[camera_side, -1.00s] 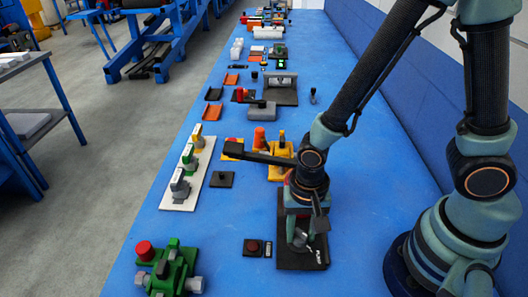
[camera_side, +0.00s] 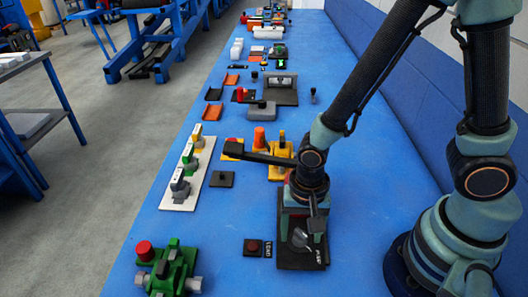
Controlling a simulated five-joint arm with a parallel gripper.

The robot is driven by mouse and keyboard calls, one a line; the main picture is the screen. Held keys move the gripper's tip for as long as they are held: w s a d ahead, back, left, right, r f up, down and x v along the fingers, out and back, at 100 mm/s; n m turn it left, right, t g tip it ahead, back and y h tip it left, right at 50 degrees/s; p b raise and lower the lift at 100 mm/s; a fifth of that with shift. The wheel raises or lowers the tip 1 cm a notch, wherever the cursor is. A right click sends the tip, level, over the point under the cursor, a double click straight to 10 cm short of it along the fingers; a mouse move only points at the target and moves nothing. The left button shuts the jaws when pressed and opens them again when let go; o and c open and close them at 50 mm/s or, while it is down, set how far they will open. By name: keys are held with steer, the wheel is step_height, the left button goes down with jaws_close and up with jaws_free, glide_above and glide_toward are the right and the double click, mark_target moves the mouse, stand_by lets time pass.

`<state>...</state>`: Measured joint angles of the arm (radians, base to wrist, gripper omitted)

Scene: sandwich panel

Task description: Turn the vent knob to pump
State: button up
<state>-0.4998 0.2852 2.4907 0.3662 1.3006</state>
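The vent knob (camera_side: 300,239) is a grey, metallic-looking knob on a black base plate (camera_side: 297,262) on the blue bench. It is turned at a slant in the side view. White lettering (camera_side: 321,257), probably the pump label, stands at the plate's right edge. My gripper (camera_side: 304,221) points down just above and behind the knob, close to it. A gap seems to show between them, but contact is hard to judge. My gripper's own body hides its fingertips in part, so I cannot see their opening.
A small dark box with a red button (camera_side: 253,247) sits left of the plate, with small white lettering beside it. A green valve block (camera_side: 170,270) is at the front left. A white switch strip (camera_side: 188,180) and yellow fixture (camera_side: 281,158) stand farther back.

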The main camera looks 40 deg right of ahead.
mark_target(301, 232)
step_height(301, 232, up, 12)
stand_by(0.9)
steer(key=w+d+r+n+t, duration=0.2)
steer(key=d+r+n, duration=0.2)
steer(key=d+r, duration=0.1)
steer(key=w+d+r+n+t, duration=0.3)
steer(key=d+r+n, duration=0.2)
steer(key=d+r, duration=0.1)
steer(key=shift+d+r+t, duration=0.15)
steer(key=shift+d+t, duration=0.15)
steer(key=shift+d, duration=0.55)
steer(key=shift+w, duration=0.1)
